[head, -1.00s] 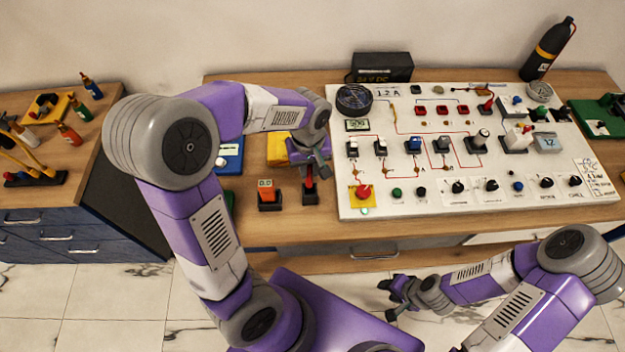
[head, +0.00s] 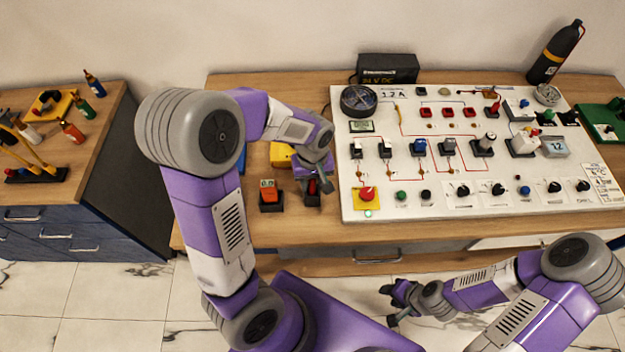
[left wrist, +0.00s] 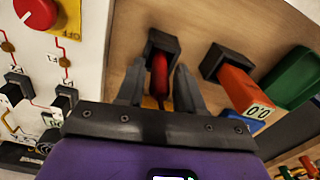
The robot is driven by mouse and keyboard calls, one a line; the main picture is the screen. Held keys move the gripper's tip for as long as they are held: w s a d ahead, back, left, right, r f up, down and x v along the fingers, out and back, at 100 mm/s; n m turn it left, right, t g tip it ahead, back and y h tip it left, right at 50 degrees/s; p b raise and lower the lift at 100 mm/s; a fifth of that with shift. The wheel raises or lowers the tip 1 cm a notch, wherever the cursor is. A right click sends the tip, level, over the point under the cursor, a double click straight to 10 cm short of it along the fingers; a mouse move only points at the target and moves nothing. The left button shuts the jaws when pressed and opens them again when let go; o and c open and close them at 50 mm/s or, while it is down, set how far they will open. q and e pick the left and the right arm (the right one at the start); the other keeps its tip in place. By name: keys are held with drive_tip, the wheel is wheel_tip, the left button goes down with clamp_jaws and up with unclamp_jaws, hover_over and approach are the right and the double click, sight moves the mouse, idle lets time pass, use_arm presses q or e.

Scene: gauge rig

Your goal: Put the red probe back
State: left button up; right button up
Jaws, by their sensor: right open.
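The red probe (left wrist: 159,75) stands in a black holder (left wrist: 163,43) on the bench, seen in the left wrist view. My left gripper (left wrist: 160,80) is open, with one finger on each side of the probe and a small gap showing on both sides. In the head view my left gripper (head: 314,190) is low over the bench, left of the white panel, and mostly hides the probe and holder. My right gripper (head: 396,303) is open and empty, low in front of the bench.
An orange block meter (head: 268,192) in a black holder stands just left of the left gripper. The white panel (head: 480,204) with switches, knobs and a red button (head: 366,194) lies to the right. A yellow item (head: 282,154) lies behind. Bare wood shows at the bench front.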

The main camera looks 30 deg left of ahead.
use_arm(q)
drive_tip(key=shift+o, duration=0.5)
drive_tip(key=shift+r, duration=0.3)
wheel_tip(320, 180, up, 12)
drive_tip(key=p, duration=0.2)
drive_tip(key=shift+p, duration=0.35)
drive_tip(key=shift+f, duration=0.1)
